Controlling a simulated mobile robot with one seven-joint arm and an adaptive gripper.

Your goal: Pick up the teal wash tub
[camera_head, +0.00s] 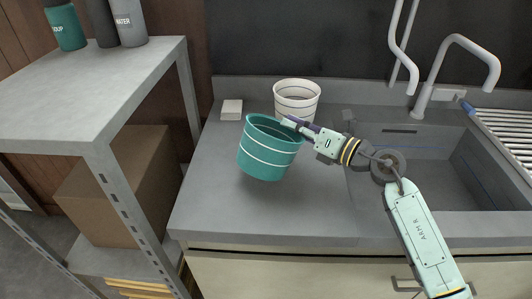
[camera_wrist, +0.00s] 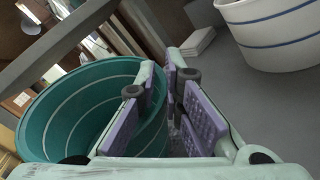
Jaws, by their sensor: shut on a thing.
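The teal wash tub (camera_head: 268,150) has white bands and is tilted over the grey counter. It seems to be held off the counter top. My gripper (camera_head: 290,124) reaches in from the right and is shut on the tub's right rim. In the wrist view the tub (camera_wrist: 75,110) fills the left side, and its wall passes between the purple pads of my gripper (camera_wrist: 165,105). The stretch of rim between the pads is mostly hidden.
A white tub with dark bands (camera_head: 297,101) stands on the counter just behind. A small white block (camera_head: 232,109) is at the back left. A sink with a faucet (camera_head: 425,105) is to the right. A grey shelf (camera_head: 90,90) stands at the left. The counter front is clear.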

